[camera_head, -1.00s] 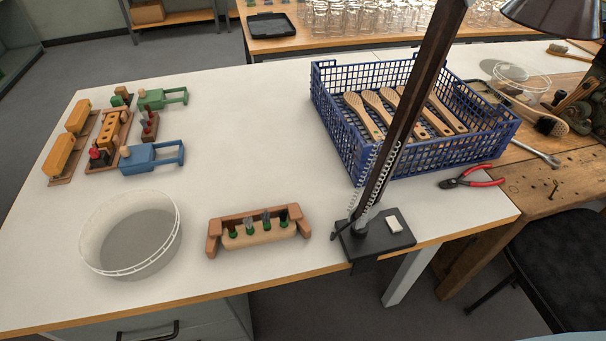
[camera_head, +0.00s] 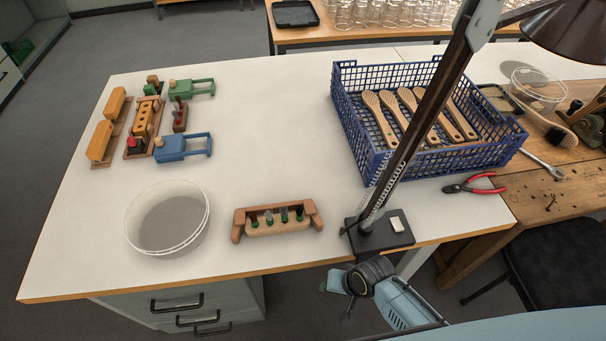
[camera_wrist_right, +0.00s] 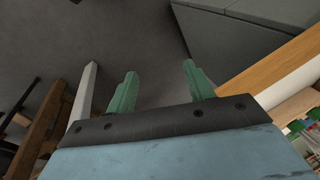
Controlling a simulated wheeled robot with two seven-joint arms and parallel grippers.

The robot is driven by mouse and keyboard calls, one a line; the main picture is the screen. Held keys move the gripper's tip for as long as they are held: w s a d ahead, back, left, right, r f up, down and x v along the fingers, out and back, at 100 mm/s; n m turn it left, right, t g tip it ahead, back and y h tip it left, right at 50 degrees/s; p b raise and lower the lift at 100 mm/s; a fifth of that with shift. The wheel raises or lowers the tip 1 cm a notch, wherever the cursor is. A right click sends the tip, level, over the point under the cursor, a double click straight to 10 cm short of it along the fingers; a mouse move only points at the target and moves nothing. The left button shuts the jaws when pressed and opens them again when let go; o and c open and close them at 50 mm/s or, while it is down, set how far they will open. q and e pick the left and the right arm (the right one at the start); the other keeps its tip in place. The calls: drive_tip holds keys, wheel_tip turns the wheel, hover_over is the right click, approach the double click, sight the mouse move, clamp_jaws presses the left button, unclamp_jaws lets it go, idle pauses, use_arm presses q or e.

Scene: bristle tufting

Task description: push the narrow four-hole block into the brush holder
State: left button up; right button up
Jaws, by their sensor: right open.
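A brown wooden holder (camera_head: 241,216) stands near the table's front edge in the head view. A pale narrow block (camera_head: 262,231) sits at its front, with several dark green and grey pieces upright along it. I cannot tell whether the block is fully inside the holder. An orange block with dark holes (camera_head: 143,118) lies on a brown tray at the left. My right gripper (camera_head: 334,282) is low, in front of the table edge, right of and nearer than the holder. The right wrist view shows its green fingers (camera_wrist_right: 158,78) apart and empty. My left gripper is not in view.
A white round tub (camera_head: 166,245) stands left of the holder. A lamp base (camera_head: 378,236) stands close on its right, with a post rising. A blue crate (camera_head: 345,125) of wooden brushes is behind. Blue and green clamps (camera_head: 170,150) are at the left. The table's middle is clear.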

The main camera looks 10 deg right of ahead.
sight(284, 218)
drive_tip(key=w+a+r+m+p, duration=0.1)
drive_tip(key=w+a+r+m, duration=0.1)
drive_tip(key=w+r, duration=0.1)
drive_tip(key=w+a+r+m+y+p, duration=0.1)
drive_tip(key=w+a+r+m, duration=0.1)
drive_tip(key=r, duration=0.3)
drive_tip(key=w+a+r+m+g+p, duration=0.1)
drive_tip(key=w+a+r+m, duration=0.1)
drive_tip(key=w+a+r, duration=0.1)
drive_tip(key=shift+w+r+y, duration=0.4)
drive_tip(key=shift+w+r, duration=0.3)
drive_tip(key=shift+w, duration=0.25)
drive_tip(key=w+d+r+m+g+p, duration=0.1)
drive_tip(key=w+r+m+p, duration=0.1)
drive_tip(key=w+r+m, duration=0.6)
drive_tip(key=shift+w+m, duration=0.25)
drive_tip(key=shift+m, duration=0.05)
drive_tip(key=b+x, duration=1.2)
drive_tip(key=b, duration=0.2)
drive_tip(key=shift+s+d+b, duration=0.1)
drive_tip(key=shift+d+b, duration=0.1)
drive_tip(key=shift+b, duration=0.1)
drive_tip(key=shift+a+f+b, duration=0.3)
drive_tip(key=shift+f+b, duration=0.35)
drive_tip(key=shift+b, duration=0.35)
